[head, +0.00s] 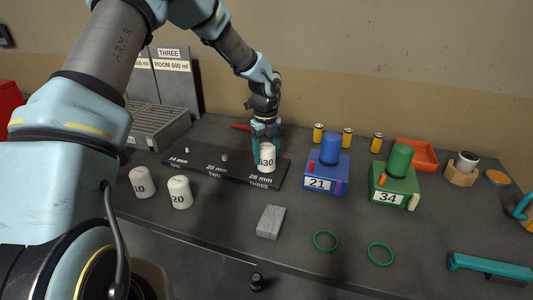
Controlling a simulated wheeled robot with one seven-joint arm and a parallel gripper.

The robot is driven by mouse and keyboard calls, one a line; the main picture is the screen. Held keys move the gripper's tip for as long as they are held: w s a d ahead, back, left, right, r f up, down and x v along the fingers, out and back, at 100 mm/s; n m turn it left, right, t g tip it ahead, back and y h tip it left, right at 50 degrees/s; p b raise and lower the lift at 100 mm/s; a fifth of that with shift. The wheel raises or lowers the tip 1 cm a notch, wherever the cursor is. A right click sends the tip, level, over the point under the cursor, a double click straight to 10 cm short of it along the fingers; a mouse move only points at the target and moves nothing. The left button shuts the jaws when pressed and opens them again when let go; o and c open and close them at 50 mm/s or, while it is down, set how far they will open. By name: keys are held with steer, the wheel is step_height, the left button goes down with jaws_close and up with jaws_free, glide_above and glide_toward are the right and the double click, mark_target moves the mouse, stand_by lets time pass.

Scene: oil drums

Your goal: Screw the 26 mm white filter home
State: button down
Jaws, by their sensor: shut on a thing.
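The white filter (267,159), with dark digits that seem to end in 30, stands upright at the right end of a black strip (236,173), by the label 26 mm, THREE. My gripper (266,146) reaches down from above and is shut on this filter, with teal fingers at its sides. The filter's underside and any thread beneath it are hidden. The 20 mm and smallest positions on the strip show small bare posts (225,157). Two other white filters, a left one (142,182) and one marked 20 (180,192), stand on the table in front of the strip.
A blue box marked 21 (325,184) and a green box marked 34 (387,200) stand right of the filter. A grey block (270,222) and two green rings (325,240) lie in front. Several small yellow cans (347,137) and an orange tray (417,153) are behind.

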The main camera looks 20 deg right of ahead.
steer(key=m, duration=0.3)
jaws_free()
stand_by(0.3)
step_height(320, 180, up, 11)
steer(key=b, duration=0.3)
steer(key=shift+a+f+b, duration=0.1)
steer(key=shift+b, duration=0.2)
steer(key=s+a+n, duration=0.1)
steer(key=a+n, duration=0.7)
steer(key=a, duration=0.1)
steer(key=s+a+f+n+b, duration=0.1)
steer(key=s+a+n, duration=0.1)
steer(key=a+n, duration=0.6)
steer(key=s+a+f+n, duration=0.1)
steer(key=a+n, duration=0.7)
steer(key=a, duration=0.2)
steer(key=shift+s+a+f+t, duration=0.15)
steer(key=shift+s+a+t, duration=0.15)
steer(key=shift+s+t, duration=0.1)
steer(key=s+a+n, duration=0.6)
steer(key=a+n, duration=0.2)
steer(key=n, duration=0.4)
steer(key=shift+a+f+t+b, duration=0.4)
steer(key=shift+b, duration=0.05)
